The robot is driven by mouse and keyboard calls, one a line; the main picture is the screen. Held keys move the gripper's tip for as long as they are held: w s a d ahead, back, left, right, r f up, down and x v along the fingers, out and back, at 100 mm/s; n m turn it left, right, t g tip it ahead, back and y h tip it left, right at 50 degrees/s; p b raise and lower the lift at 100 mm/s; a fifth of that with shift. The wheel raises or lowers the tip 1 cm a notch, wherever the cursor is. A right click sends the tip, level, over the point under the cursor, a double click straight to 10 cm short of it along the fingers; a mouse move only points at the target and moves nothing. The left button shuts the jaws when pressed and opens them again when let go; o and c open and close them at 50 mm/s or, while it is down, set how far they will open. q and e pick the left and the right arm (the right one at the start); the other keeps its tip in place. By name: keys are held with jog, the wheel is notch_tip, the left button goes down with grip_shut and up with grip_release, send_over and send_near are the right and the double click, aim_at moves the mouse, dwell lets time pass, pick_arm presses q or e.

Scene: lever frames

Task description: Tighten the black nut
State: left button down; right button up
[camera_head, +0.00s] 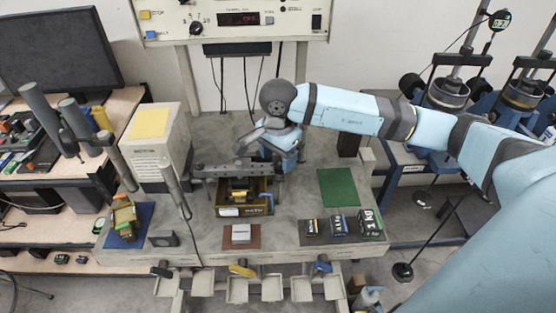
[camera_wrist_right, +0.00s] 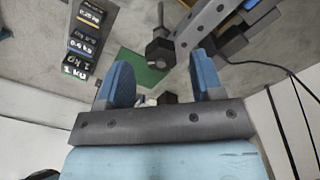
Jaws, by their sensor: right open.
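In the right wrist view, a black nut (camera_wrist_right: 159,51) with a thin upright rod above it sits at the near end of a dark bar (camera_wrist_right: 205,22). My right gripper (camera_wrist_right: 161,66) is open, with its two blue fingers apart and nothing held between them. The nut shows beyond the fingertips, roughly between them; I cannot tell the exact distance. In the head view, my right wrist hangs over the right end of the dark bar (camera_head: 225,170), and the nut cannot be made out there. My left gripper is not in view.
Below the bar is a brass-coloured box (camera_head: 243,211). A green mat (camera_head: 338,187) and several black weights (camera_head: 339,225) lie on the right of the grey bench. A white box (camera_head: 158,152) stands at the left. A control panel (camera_head: 235,20) rises behind.

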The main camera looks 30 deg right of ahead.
aim_at(280, 167)
jog(key=shift+f, duration=1.35)
jog(key=c, duration=0.9)
jog(key=shift+c, duration=0.2)
